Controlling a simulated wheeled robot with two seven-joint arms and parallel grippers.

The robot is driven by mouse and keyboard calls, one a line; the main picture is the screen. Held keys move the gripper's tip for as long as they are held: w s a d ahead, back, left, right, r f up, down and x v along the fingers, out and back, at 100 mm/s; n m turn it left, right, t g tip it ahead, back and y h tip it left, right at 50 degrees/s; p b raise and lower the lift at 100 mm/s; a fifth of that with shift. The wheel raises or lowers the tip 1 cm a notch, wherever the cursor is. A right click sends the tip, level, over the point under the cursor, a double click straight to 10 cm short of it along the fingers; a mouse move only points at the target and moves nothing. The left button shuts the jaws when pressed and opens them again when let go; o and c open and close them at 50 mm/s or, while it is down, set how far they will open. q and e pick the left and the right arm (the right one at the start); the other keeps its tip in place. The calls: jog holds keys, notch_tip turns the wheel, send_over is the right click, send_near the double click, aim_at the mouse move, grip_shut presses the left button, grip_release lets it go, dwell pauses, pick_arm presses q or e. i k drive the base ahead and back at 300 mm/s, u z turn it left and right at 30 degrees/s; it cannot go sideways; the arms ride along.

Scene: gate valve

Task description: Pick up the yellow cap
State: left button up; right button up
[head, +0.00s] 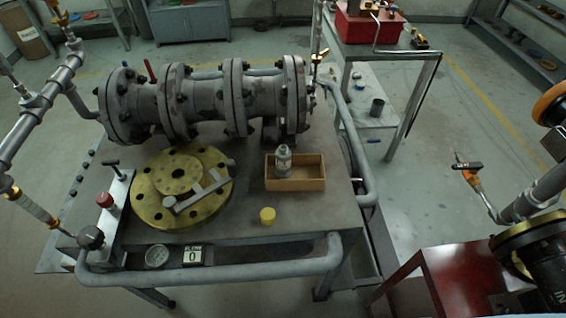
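The yellow cap (267,216) is a small, short cylinder. It stands alone on the grey workbench top (300,212), near the front edge, with bare bench around it. It is in front of the small wooden box (312,183) and to the right of the brass flange disc (150,207). Nothing touches or covers the cap. I cannot make out either of my grippers in the head view.
A grey bottle (283,160) stands in the wooden box. A grey tool (199,191) lies on the flange disc. A large bolted pipe valve (205,100) fills the bench's back. A thick grey rail (225,270) runs along the front edge. A red cabinet (455,280) stands right.

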aim_at(268, 216)
jog(key=z, duration=2)
jog(key=k, duration=0.85)
jog(key=u, duration=0.85)
